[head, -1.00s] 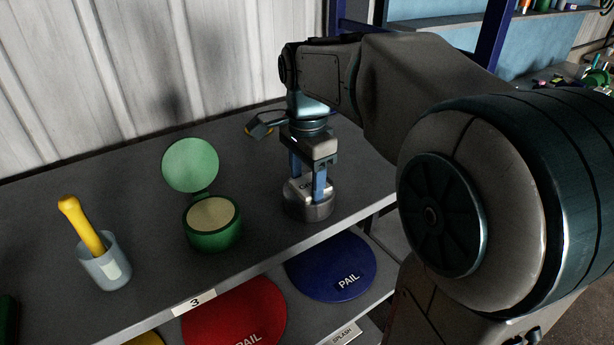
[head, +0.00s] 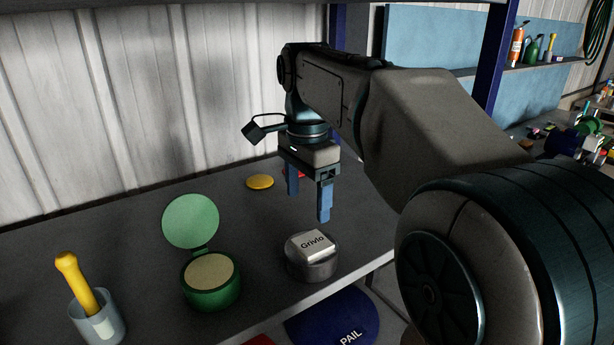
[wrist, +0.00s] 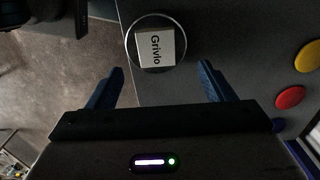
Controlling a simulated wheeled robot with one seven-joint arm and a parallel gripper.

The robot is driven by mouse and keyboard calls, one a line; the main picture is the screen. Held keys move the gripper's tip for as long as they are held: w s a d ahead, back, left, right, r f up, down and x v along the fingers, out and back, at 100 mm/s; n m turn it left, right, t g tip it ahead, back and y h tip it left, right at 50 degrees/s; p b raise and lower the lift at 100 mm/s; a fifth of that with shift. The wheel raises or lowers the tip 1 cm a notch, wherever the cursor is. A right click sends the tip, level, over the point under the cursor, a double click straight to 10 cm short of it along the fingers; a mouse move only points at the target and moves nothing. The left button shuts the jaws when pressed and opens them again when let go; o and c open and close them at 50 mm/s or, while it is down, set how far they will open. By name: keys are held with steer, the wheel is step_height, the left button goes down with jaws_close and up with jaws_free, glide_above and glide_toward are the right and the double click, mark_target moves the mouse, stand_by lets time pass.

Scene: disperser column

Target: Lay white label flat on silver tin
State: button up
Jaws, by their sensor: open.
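The white label (head: 312,244), printed "Grivlo", lies on top of the round silver tin (head: 314,267) on the grey shelf. In the wrist view the label (wrist: 157,47) looks flat and sits within the rim of the tin (wrist: 131,59). My gripper (head: 308,207) is open and empty, above and behind the tin, apart from it. In the wrist view my gripper (wrist: 162,78) shows its two blue fingers spread, with nothing between them.
A green pot (head: 211,287) with its lid raised stands left of the tin. A grey cup (head: 99,322) with a yellow-handled tool is farther left. A yellow disc (head: 260,182) lies behind, and a red disc (wrist: 290,97) shows in the wrist view.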

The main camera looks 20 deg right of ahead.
steer(key=s+f+n+t, duration=0.3)
steer(key=s+f+n, duration=1.1)
steer(key=f, duration=0.1)
steer(key=shift+d+f+n+t, duration=0.15)
steer(key=shift+d+n+t, duration=0.15)
steer(key=shift+t, duration=0.1)
steer(key=shift+c, duration=0.3)
stand_by(0.6)
